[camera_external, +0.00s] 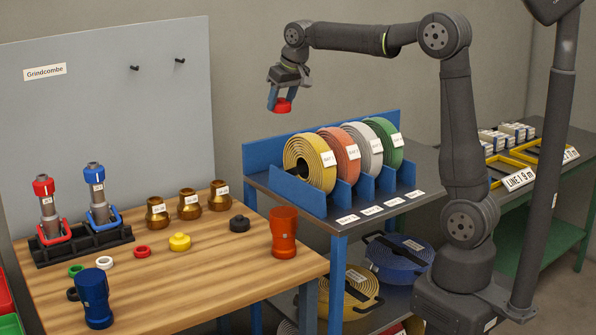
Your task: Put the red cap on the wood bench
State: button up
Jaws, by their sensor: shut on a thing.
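The red cap (281,106) is held between the fingers of my gripper (283,97). My gripper points down and is shut on the cap, high above the back right part of the bench and apart from it. The wood bench (205,290) fills the lower left, with a bare stretch of top at its front and middle.
On the bench stand a yellow cap (180,242), a black cap (239,224), an orange-red cup (284,233), a blue cup (94,298), several brass fittings (189,205) and small rings. A blue rack (267,154) holds hose rolls.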

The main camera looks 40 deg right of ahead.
jog(key=s+a+n+y, duration=0.1)
jog(key=s+a+n, duration=0.3)
jog(key=a, duration=1.2)
send_over(206, 236)
jog(key=s, duration=0.2)
jog(key=shift+m+g, duration=0.3)
jog(key=shift+m, duration=0.1)
jog(key=f, duration=2.3)
jog(key=shift+w+d+f, duration=0.2)
jog(key=shift+d+f, duration=0.15)
jog(key=shift+d, duration=0.05)
jog(key=shift+a+f, duration=0.1)
jog(key=shift+f, duration=1.95)
jog(key=shift+f, duration=0.15)
jog(key=o, duration=1)
jog(key=shift+c, duration=0.2)
